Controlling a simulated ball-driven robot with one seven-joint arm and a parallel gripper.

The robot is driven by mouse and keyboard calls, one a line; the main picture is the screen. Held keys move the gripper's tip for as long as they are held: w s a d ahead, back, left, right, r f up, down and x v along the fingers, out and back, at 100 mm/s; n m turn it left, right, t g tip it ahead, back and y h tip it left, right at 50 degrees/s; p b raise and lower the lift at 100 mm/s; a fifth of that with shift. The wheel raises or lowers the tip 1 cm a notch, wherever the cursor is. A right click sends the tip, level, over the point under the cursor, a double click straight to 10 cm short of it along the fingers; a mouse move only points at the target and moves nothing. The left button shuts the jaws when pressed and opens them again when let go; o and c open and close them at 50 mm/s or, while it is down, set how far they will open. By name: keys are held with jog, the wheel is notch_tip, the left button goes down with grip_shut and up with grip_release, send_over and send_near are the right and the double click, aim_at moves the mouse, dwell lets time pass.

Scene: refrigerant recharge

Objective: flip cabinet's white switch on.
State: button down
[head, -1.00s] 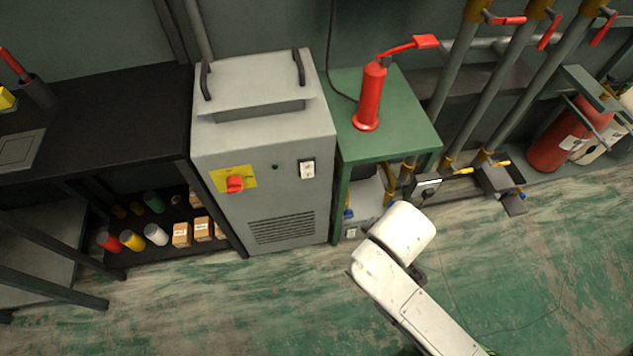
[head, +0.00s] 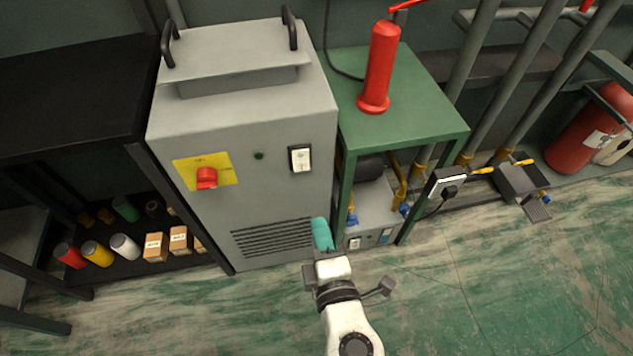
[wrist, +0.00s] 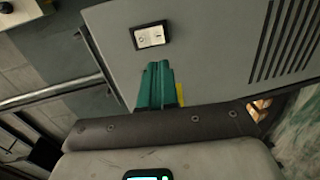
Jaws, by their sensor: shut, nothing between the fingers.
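The grey cabinet (head: 270,195) stands in the middle of the head view. Its white rocker switch (head: 300,158), in a dark frame, is on the upper right of the front face. In the wrist view the switch (wrist: 151,36) shows just beyond my fingertips. I cannot tell its on or off position. My gripper (head: 322,235) has teal fingers, shut and empty. In the head view it is in front of the cabinet's lower right, below the switch. In the wrist view the gripper (wrist: 155,85) points toward the switch, apart from it.
A red knob (head: 206,178) on a yellow plate is left of the switch. A green table (head: 425,115) with a red cylinder (head: 378,70) stands to the right. A black shelf (head: 75,100) with cans and boxes is on the left. The floor in front is clear.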

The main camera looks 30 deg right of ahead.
aim_at(302, 169)
jog(key=shift+a, duration=0.15)
jog(key=shift+w, duration=0.1)
jog(key=x, duration=1.4)
jog(key=shift+f, duration=0.1)
jog(key=shift+b, duration=0.4)
jog(key=shift+w+b, duration=0.15)
jog(key=shift+b, duration=0.75)
jog(key=shift+f, duration=0.1)
